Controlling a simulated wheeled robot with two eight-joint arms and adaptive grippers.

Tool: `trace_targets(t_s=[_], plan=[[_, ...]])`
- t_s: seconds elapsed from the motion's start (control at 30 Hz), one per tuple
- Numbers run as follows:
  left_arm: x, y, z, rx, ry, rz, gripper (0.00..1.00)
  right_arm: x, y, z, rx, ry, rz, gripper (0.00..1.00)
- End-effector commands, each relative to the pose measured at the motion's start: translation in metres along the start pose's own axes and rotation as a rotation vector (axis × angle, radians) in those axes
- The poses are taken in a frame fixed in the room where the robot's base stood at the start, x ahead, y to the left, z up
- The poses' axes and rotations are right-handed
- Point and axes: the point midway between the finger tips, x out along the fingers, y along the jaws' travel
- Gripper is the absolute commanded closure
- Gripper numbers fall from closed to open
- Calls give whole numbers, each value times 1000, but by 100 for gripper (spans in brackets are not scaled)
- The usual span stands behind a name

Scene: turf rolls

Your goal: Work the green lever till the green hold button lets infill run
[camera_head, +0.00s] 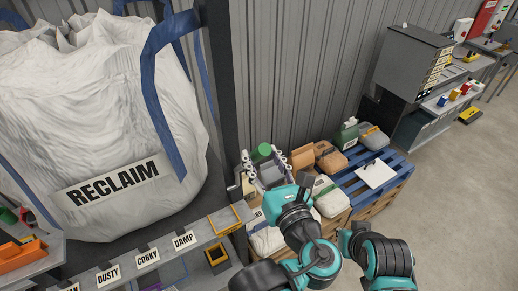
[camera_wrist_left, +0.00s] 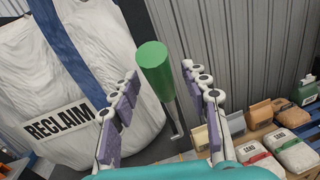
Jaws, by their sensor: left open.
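The green lever's thick cylindrical knob (camera_head: 262,151) stands beside the dark post, right of the white sack. In the left wrist view the knob (camera_wrist_left: 155,72) tops a thin grey rod that slants down to the right. My left gripper (camera_head: 265,160) is open, with purple-padded fingers on either side of the knob. In the left wrist view a gap shows between the knob and each finger of the left gripper (camera_wrist_left: 160,78). I cannot make out the green hold button in either view. Part of my right arm shows at the lower right, but its gripper does not.
The RECLAIM sack (camera_head: 100,115) fills the left. A labelled rail (camera_head: 150,253) runs below it. A grey cabinet (camera_head: 412,62) stands at the back right. Open floor lies at the right.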

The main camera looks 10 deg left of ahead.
Motion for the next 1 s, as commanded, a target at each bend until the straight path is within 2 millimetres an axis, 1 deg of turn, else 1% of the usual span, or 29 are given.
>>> trace_targets(t_s=[0.03, 0.1, 0.2, 0.47, 0.5, 0.57, 0.6, 0.67, 0.87, 1.0], plan=[[7, 1, 1, 0, 0, 4, 54, -1, 0, -1, 0, 0, 0, 100], [13, 1, 1, 0, 0, 4, 54, -2, 0, -1, 0, 0, 0, 100], [18, 0, 0, 0, 0, 1, 54, -2, 0, -2, 0, 0, 0, 100], [20, 0, 0, 0, -1, 0, 54, -2, 0, -2, 0, 0, 0, 100], [20, 0, 0, 0, -1, 0, 59, -2, 0, -2, 0, 0, 0, 100], [20, 0, 0, 0, -1, 0, 75, -2, 0, -2, 0, 0, 0, 100], [20, 0, 0, 0, -1, 0, 86, -2, 0, -2, 0, 0, 0, 100], [20, 0, 0, 0, -1, 0, 100, -2, 0, -2, 0, 0, 0, 100], [21, 0, 2, -1, 4, 1, 100, -4, 0, -3, 0, 0, 0, 100], [32, 4, 13, -6, 52, -2, 100, -18, 0, -13, 0, 0, 0, 100]])
